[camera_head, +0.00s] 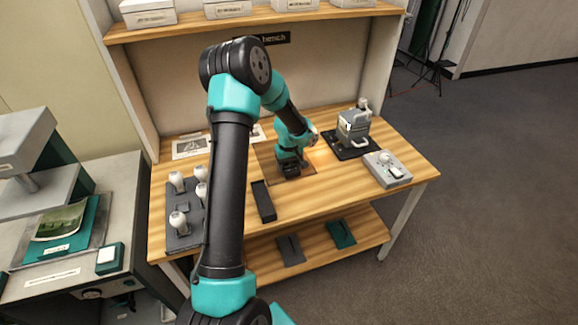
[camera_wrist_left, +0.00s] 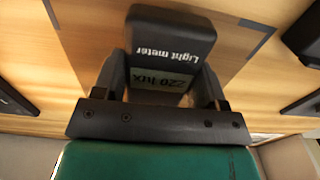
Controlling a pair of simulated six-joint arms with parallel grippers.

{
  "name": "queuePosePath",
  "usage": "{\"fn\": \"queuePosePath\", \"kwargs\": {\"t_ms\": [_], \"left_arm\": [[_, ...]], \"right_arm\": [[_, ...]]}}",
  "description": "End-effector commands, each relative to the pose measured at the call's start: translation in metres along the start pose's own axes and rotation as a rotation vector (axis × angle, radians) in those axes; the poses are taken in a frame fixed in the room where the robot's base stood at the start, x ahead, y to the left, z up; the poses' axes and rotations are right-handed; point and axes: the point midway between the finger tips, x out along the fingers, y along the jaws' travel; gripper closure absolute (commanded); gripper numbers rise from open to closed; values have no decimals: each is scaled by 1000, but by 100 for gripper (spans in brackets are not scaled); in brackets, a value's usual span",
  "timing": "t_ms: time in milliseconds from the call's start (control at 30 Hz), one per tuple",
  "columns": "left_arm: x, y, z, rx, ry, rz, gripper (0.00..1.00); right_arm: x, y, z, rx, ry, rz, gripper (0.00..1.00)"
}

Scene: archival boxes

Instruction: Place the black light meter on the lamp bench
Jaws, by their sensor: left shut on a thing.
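The black light meter (camera_wrist_left: 172,35) is between the fingers of my left gripper (camera_wrist_left: 161,82) in the left wrist view. Its white label and a "220 lux" display face the camera. My left gripper (camera_head: 290,167) is shut on it, low over the middle of the wooden lamp bench (camera_head: 335,187). A dark-outlined area of the bench top surrounds the spot under the gripper. In the head view the meter cannot be told apart from the dark gripper. I cannot tell whether it touches the wood. My right gripper is not in view.
A dark tray with several white bulbs (camera_head: 178,219) stands at the bench's left. A narrow black tray (camera_head: 263,201) lies left of the gripper. A grey device (camera_head: 353,127) on a black mat and a grey box (camera_head: 387,168) stand to the right. A lower shelf holds two flat items.

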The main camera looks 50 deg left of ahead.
Motion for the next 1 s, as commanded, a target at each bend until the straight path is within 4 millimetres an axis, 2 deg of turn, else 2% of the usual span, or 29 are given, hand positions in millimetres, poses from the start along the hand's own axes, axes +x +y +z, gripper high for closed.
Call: {"fn": "queuePosePath", "kwargs": {"t_ms": [467,500,733,1000], "left_arm": [[8,0,0,0,1,1,62],[8,0,0,-1,1,1,31],[8,0,0,0,1,1,9],[8,0,0,0,1,1,9]], "right_arm": [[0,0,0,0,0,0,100],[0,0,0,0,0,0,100],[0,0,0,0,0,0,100],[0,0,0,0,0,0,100]]}}
